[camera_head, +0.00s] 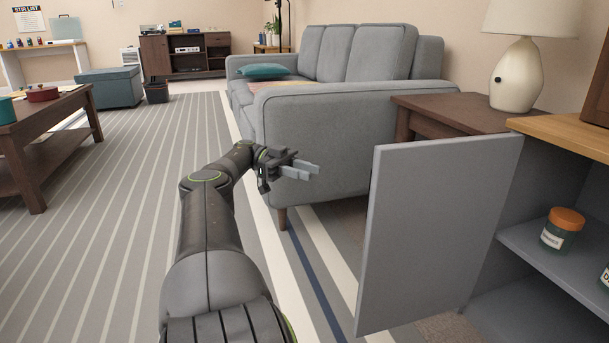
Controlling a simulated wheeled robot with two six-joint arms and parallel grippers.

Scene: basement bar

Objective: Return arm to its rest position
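My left arm (212,240) reaches forward from the bottom of the head view, over the striped rug. My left gripper (302,170) is at its far end, pointing right in front of the grey sofa's near side. Its two grey fingers lie close together with nothing between them. It is apart from the cabinet door. My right gripper and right arm are not in view.
An open grey cabinet door (437,230) stands just right of my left arm. The cabinet shelf (540,262) holds an orange-lidded jar (562,229). The grey sofa (345,120) and a side table (440,112) with a lamp (522,70) stand beyond. The rug (110,220) at left is clear.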

